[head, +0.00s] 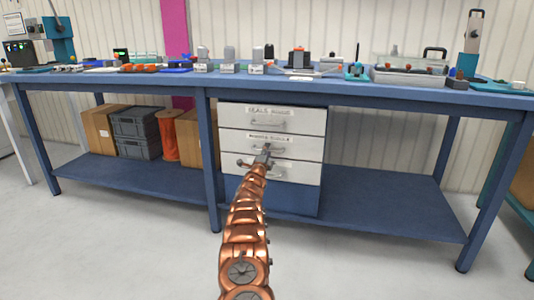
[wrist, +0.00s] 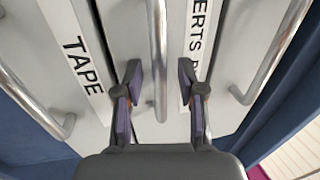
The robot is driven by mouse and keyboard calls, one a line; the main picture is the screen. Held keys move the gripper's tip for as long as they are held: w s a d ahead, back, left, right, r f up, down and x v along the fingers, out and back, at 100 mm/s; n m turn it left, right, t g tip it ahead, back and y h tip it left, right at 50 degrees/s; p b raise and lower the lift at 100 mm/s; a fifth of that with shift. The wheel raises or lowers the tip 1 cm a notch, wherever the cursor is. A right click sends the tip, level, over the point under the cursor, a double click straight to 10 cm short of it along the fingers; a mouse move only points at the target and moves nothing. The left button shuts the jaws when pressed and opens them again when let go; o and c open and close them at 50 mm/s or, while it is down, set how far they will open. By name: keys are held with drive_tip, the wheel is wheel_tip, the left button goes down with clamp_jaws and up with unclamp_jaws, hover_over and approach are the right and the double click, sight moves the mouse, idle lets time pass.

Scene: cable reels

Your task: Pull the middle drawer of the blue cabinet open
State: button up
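In the wrist view the drawers appear turned sideways. The middle drawer's handle (wrist: 158,55) runs between the two fingers of my gripper (wrist: 160,85), with a gap on each side. The fingers are apart and hold nothing. How deep the bar sits between the fingertips is hard to tell.
The top drawer's handle (wrist: 272,55) and the bottom drawer's handle (wrist: 35,100) lie on either side. The blue bench (head: 380,93) carries many parts above. Crates (head: 137,125) and an orange reel (head: 169,135) stand on the lower shelf. The floor in front is clear.

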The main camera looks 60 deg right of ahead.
drive_tip(key=shift+w+d, duration=0.1)
drive_tip(key=shift+d, duration=0.05)
idle(0.3)
clamp_jaws()
idle(0.5)
